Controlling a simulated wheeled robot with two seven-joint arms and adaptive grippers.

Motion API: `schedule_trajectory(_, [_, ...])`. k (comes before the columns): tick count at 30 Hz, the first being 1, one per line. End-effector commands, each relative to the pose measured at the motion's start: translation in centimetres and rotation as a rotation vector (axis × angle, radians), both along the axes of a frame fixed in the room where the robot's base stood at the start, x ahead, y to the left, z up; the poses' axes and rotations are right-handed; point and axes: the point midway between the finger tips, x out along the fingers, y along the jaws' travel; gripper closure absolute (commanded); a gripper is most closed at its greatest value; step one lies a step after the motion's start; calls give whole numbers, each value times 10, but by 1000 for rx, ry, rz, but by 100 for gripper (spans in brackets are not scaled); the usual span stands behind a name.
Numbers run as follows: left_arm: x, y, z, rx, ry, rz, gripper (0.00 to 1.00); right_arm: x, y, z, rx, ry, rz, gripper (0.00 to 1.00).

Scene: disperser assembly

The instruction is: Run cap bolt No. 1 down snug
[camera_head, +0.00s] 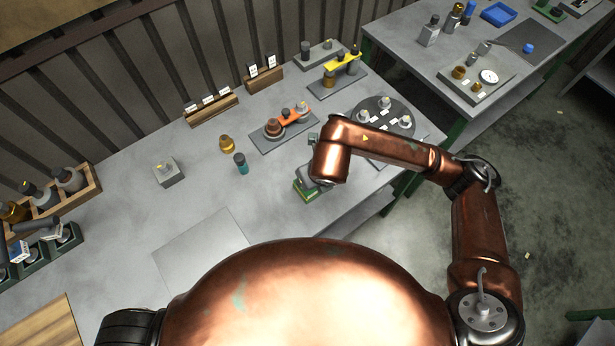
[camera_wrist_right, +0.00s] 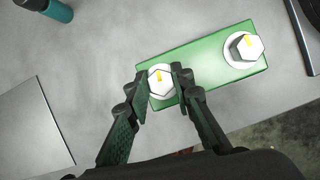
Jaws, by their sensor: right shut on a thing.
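A green block (camera_wrist_right: 215,60) lies on the grey bench in the right wrist view. Two white hex-headed bolts with yellow marks stand on it, each on a round base. My right gripper (camera_wrist_right: 161,82) has its fingertips on both sides of the near-left cap bolt (camera_wrist_right: 160,78) and is shut on its head. The other cap bolt (camera_wrist_right: 243,46) stands free at the block's right end. I see no number on either bolt. In the head view, the green block (camera_head: 306,195) is partly hidden under my right arm. My left gripper is not in view.
A teal-bodied bottle (camera_head: 241,166) and a brass piece (camera_head: 226,144) stand left of the block. A thin grey plate (camera_head: 200,250) lies on the bench (camera_head: 120,200). A round dark tray (camera_head: 400,127) with parts and an orange-topped assembly (camera_head: 285,127) are behind.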

Motion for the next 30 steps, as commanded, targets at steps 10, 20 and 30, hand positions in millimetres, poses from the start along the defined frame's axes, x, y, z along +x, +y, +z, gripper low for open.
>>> schedule_trajectory(10, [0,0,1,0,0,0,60,1,0,1,1,-2,-39,100])
schedule_trajectory(20, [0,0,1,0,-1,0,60,1,0,0,1,-2,-38,74])
schedule_trajectory(30, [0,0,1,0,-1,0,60,0,0,0,-1,0,-37,61])
